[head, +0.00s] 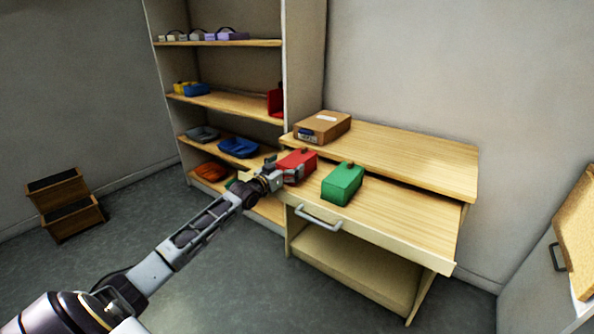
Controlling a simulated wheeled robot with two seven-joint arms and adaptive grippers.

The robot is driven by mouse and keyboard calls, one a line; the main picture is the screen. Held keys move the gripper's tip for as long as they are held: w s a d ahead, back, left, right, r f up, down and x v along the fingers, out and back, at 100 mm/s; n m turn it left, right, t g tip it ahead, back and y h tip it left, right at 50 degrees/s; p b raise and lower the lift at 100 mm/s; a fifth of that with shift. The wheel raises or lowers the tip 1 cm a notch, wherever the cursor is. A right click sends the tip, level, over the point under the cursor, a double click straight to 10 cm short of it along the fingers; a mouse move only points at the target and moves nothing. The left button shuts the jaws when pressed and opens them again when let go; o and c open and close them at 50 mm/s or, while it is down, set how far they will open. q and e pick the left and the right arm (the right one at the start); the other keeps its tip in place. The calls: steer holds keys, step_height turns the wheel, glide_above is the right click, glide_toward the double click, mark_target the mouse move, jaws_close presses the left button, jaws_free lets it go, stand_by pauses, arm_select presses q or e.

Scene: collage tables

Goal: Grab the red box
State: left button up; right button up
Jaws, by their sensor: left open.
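The red box (299,161) sits on the lower front surface of the wooden table (400,221), near its left end. My left gripper (283,175) is open at the near left side of the red box. Its fingers overlap the box's lower front in the picture, and I cannot tell whether they touch it. A green box (342,184) stands just right of the red box with a small gap. My right gripper is not in view.
A cardboard box (322,127) lies on the raised back shelf of the table. A tall shelf unit (228,103) with several coloured items stands behind on the left. Brown steps (68,204) stand on the floor at left. The table's right part is clear.

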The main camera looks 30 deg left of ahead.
arm_select(q)
steer(key=c, duration=1.1)
steer(key=shift+r, duration=0.15)
steer(key=shift+r, duration=0.55)
step_height(320, 180, up, 7)
steer(key=shift+p, duration=1)
steer(key=shift+r, duration=0.85)
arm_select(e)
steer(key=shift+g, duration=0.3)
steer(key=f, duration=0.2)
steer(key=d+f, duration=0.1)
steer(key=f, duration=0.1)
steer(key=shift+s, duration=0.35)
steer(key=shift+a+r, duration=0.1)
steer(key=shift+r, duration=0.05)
